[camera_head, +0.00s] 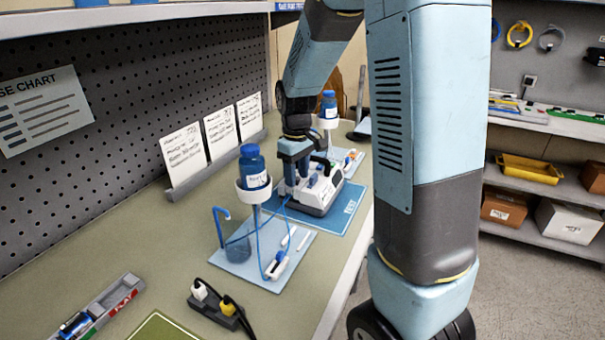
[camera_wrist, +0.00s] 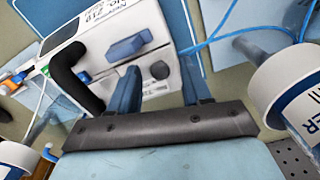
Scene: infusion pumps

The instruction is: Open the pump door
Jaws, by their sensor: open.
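The white infusion pump (camera_head: 322,193) stands on a blue mat (camera_head: 345,212) in the head view. In the wrist view the pump (camera_wrist: 105,35) fills the upper left, with a black curved handle (camera_wrist: 75,78), a raised blue piece (camera_wrist: 128,46) and a dark round knob (camera_wrist: 160,70) on its top face. I cannot tell which part is the door. My gripper (camera_head: 295,165) points down over the pump's left part. In the wrist view my gripper (camera_wrist: 162,85) has its two blue fingers apart, with the knob between and beyond them. Nothing is held.
A blue bottle in a white ring holder (camera_head: 254,182) stands close to the left of the pump, and a blue tube runs beside it. A second bottle (camera_head: 328,108) stands behind. A power strip (camera_head: 220,308) lies in front. A pegboard wall bounds the left.

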